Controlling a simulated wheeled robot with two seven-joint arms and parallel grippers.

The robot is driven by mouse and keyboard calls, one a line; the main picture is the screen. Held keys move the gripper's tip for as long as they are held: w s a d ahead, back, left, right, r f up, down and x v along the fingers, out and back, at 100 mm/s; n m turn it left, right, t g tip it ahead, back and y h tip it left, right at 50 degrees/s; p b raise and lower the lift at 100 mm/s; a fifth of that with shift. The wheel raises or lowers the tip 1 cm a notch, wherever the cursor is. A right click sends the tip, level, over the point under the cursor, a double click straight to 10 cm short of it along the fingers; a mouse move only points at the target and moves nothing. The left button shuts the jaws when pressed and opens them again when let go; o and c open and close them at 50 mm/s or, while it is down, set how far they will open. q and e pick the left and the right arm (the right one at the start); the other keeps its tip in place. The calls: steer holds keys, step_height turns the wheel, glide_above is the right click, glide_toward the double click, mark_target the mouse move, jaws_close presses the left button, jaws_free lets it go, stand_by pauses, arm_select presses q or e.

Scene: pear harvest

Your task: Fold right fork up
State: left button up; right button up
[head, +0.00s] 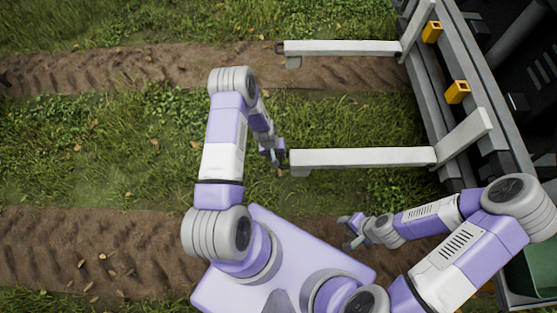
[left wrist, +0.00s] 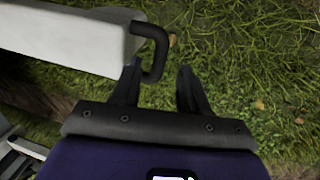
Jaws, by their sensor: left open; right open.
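Two white forks reach left from the machine, both lying flat and low. The nearer fork (head: 360,157) ends beside my left gripper (head: 276,158); the farther fork (head: 345,47) lies toward the top of the head view. In the left wrist view the fork's white end (left wrist: 75,35) carries a dark bent handle (left wrist: 163,45). My left gripper also shows there (left wrist: 158,75), open, with the handle's lower end between its fingertips, closer to the left finger. Whether they touch is unclear. My right gripper (head: 347,231) is open and empty, below the nearer fork.
The machine's grey frame (head: 450,110) with orange brackets (head: 457,92) stands at the right. A green bin (head: 533,271) is at the lower right. Grass and bare dirt tracks (head: 70,245) lie around the forks; the ground between the two forks is clear.

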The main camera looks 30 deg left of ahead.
mark_target(279, 160)
arm_select(q)
steer(key=shift+w+d+f+b, duration=0.15)
steer(key=shift+f+b, duration=0.1)
steer(key=shift+f, duration=0.65)
steer(key=shift+w+d+f+b, duration=0.15)
steer(key=shift+f+b, duration=0.1)
steer(key=shift+f, duration=0.6)
steer(key=shift+s, duration=0.1)
jaws_close()
